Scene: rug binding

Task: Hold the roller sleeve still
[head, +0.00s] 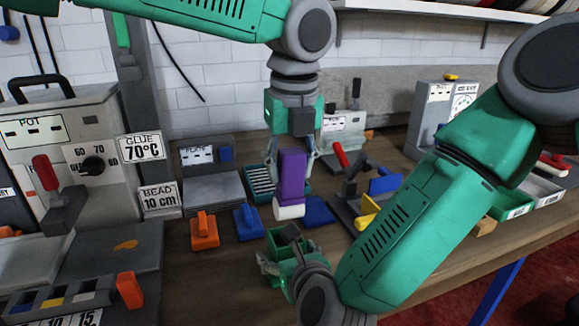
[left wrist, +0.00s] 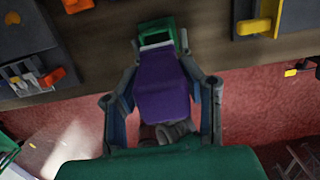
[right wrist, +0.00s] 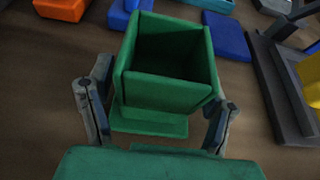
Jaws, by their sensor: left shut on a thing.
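My left gripper (head: 292,150) is shut on a purple block-like handle (head: 291,175), held upright above the bench. A white roller sleeve (head: 289,211) shows at its lower end. A green open-topped box (right wrist: 168,85) on a flat foot stands below, just under the sleeve in the head view. My right gripper (right wrist: 160,98) is low at this box, its fingers spread on either side with gaps visible. Whether either finger touches the box is unclear.
Orange (head: 204,231) and blue (head: 248,222) blocks stand left of the box. A dark fixture with a yellow part (head: 368,211) is to the right. The glue pot machine (head: 75,140) fills the left. The bench's front edge (head: 480,250) drops to red carpet.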

